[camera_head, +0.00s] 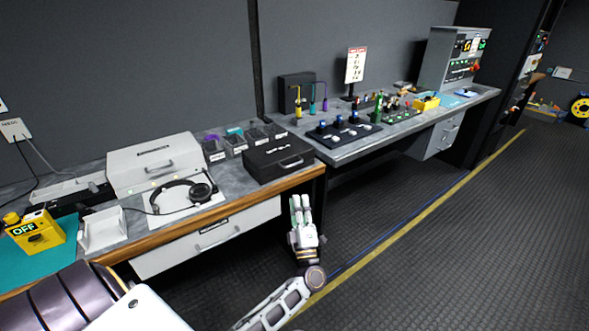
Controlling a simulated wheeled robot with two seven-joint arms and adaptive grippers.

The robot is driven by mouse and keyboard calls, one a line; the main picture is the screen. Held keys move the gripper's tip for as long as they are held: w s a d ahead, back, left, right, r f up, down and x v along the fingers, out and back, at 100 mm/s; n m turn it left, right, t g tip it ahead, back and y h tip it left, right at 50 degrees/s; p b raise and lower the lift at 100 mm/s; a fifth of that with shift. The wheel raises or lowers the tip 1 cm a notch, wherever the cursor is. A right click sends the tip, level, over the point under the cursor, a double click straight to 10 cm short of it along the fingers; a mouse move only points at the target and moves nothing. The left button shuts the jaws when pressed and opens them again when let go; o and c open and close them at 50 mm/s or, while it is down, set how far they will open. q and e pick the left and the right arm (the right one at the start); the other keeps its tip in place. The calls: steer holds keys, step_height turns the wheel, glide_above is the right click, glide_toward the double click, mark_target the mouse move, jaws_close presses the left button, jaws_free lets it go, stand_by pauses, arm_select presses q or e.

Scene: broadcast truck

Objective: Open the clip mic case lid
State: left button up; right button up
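A black case (279,160) with a white label and a front handle lies on the left workbench near its right end. Its lid looks shut. The label is too small to read, so I cannot confirm that it is the clip mic case. My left gripper (300,199) points up toward the bench, in front of and below the black case, apart from it. I see nothing held in it, but its finger gap is too small to judge. My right gripper is not in view.
A light grey case (153,165) stands behind headphones (184,194) on the left bench. Small labelled bins (236,142) stand behind the black case. The wooden front edge (225,207) lies near my gripper. The right bench (400,117) holds control panels. The floor (430,230) is clear.

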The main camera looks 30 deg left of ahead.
mark_target(294, 168)
arm_select(q)
steer(key=x, duration=1.3)
steer(key=shift+s, duration=0.1)
steer(key=shift+c, duration=0.3)
jaws_close()
